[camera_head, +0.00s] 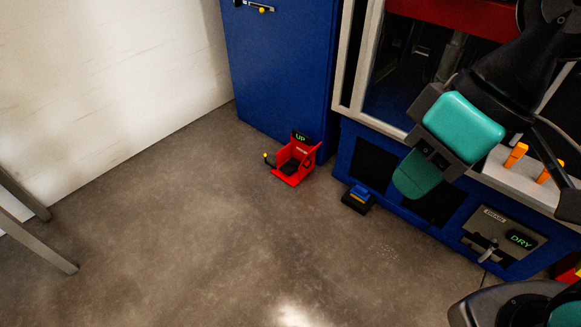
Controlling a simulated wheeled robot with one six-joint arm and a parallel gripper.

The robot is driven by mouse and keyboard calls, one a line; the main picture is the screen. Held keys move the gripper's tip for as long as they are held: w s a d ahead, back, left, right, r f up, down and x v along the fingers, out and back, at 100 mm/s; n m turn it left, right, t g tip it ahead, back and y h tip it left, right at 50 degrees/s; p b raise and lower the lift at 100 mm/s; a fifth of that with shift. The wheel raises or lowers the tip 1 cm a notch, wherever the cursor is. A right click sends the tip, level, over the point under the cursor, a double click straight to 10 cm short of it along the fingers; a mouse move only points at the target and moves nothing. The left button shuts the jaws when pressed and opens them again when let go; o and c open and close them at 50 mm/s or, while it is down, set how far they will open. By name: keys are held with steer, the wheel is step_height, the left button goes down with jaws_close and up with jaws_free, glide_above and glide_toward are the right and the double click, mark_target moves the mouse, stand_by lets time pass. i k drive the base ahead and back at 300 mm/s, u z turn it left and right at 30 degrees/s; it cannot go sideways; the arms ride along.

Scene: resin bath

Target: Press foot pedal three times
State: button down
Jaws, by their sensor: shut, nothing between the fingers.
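A red foot pedal housing (295,162) stands on the floor in front of the blue cabinet, left of the machine. A dark tread shows inside it, a small yellow-tipped lever sticks out at its left, and a green "UP" display (300,137) is at its back. My gripper (411,188), dark with teal parts, hangs at the right in front of the machine. It looks shut and empty.
A small blue-and-black box (358,198) with a yellow stripe sits on the floor between pedal and gripper. A panel (504,232) reads "DRY" at the right. Grey legs (38,238) stand at the left. The floor (210,240) before the pedal is clear.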

mark_target(290, 166)
steer(key=u, duration=0.6)
steer(key=k, duration=0.65)
steer(key=u, duration=0.8)
steer(key=i, duration=2.6)
steer(key=z, duration=0.95)
steer(key=i, duration=0.7)
steer(key=z, duration=1.3)
steer(key=i, duration=0.6)
steer(key=z, duration=0.6)
